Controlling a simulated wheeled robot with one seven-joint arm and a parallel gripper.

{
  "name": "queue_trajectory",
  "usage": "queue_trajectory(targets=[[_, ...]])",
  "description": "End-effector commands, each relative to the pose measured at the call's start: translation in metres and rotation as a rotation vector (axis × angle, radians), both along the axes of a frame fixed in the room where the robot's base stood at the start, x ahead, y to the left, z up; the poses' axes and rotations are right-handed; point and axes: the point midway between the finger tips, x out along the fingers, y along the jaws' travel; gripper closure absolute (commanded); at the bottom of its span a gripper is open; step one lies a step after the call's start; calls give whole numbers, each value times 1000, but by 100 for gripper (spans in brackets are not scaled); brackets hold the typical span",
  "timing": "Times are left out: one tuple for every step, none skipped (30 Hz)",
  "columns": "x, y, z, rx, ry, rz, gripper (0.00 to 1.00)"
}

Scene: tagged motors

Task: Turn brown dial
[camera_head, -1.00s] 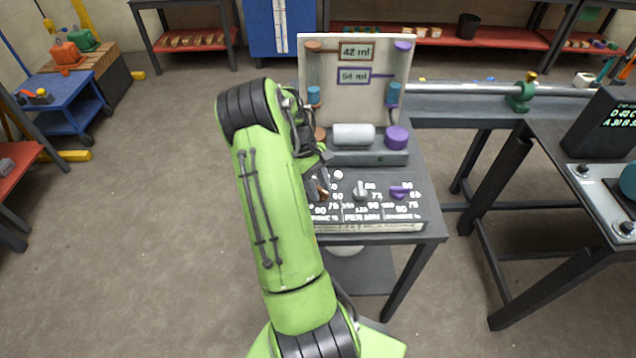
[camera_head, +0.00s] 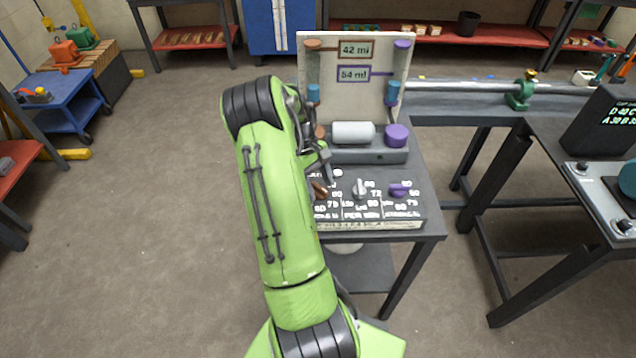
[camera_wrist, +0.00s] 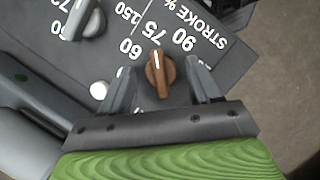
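The brown dial (camera_wrist: 160,75) is on the sloping panel under the label STROKE %, with 60, 75 and 90 around it. Its white-marked end points up in the wrist view, roughly toward 75. My gripper (camera_wrist: 160,68) is open, with one finger to each side of the dial in that view and a gap to both. Whether the fingertips are down at the dial's height I cannot tell. In the head view the brown dial (camera_head: 319,189) shows just below my gripper (camera_head: 326,168), partly hidden by it.
A grey dial (camera_head: 360,189) and a purple dial (camera_head: 398,190) sit to the right on the same panel. A white button (camera_wrist: 99,90) is near my left finger in the wrist view. Behind stands an upright board (camera_head: 376,100) with 42 ml and 54 ml signs.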

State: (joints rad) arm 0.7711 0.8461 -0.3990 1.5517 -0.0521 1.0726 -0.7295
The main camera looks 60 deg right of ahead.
Motion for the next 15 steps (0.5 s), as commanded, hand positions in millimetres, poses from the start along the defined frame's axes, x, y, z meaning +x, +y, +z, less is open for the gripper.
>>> queue_trajectory(targets=[[0, 0, 0, 0, 0, 0, 38], [0, 0, 0, 0, 0, 0, 38], [0, 0, 0, 0, 0, 0, 38], [0, 0, 0, 0, 0, 0, 38], [1, 0, 2, 0, 0, 1, 38], [2, -1, 5, -1, -1, 1, 38], [4, -2, 9, -2, -1, 2, 38], [6, -2, 14, -2, -2, 2, 38], [9, -4, 23, -4, -4, 2, 38], [12, -4, 30, -4, -3, 1, 38], [15, -6, 38, -5, -4, 2, 38], [19, -7, 49, -5, -4, 2, 38], [22, -8, 57, -5, -4, 2, 38], [26, -9, 65, -5, -4, 2, 38], [30, -10, 76, -4, -3, 2, 38]])
